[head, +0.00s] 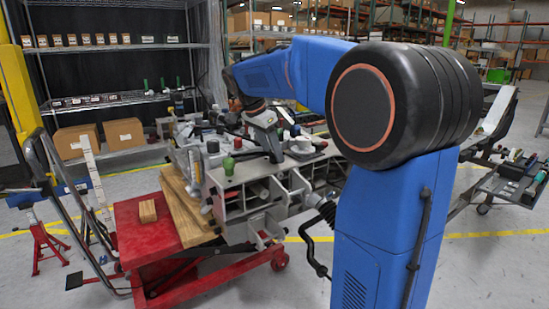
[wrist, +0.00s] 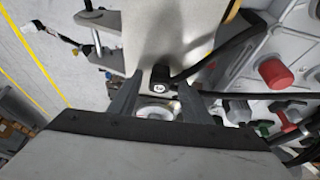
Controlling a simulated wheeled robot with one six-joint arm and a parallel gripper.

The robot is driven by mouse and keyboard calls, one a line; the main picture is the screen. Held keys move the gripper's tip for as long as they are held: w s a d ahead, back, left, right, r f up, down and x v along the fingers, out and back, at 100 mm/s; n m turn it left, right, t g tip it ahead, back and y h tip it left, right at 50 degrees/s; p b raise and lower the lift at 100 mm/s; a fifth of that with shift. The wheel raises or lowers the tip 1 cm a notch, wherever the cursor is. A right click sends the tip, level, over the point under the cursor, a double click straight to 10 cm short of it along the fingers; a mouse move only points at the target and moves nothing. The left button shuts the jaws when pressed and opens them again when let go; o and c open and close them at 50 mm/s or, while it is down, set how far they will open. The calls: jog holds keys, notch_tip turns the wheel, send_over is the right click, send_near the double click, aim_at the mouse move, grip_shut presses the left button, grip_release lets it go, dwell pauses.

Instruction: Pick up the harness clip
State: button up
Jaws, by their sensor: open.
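My gripper (wrist: 157,100) is open in the wrist view, with its two grey fingers apart. A small black block with a pale front (wrist: 160,78) and a black cable running off to the right lies just beyond the fingertips, near the middle of the gap. It may be the harness clip, but I cannot tell for certain. A round whitish part (wrist: 155,112) shows between the fingers, partly hidden by the gripper body. In the head view my gripper (head: 271,146) points down over the grey chassis fixture (head: 232,182); the clip cannot be made out there.
A red knob (wrist: 275,73) and several small fittings stand to the right in the wrist view. The fixture rests by a red cart (head: 150,235) with a wooden block (head: 147,211). Metal shelves (head: 120,48) stand behind.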

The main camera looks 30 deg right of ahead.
jog(key=shift+d+f, duration=0.1)
jog(key=shift+f, duration=0.15)
grip_shut()
notch_tip(320, 180, up, 10)
jog(key=shift+r, duration=0.1)
dwell(0.7)
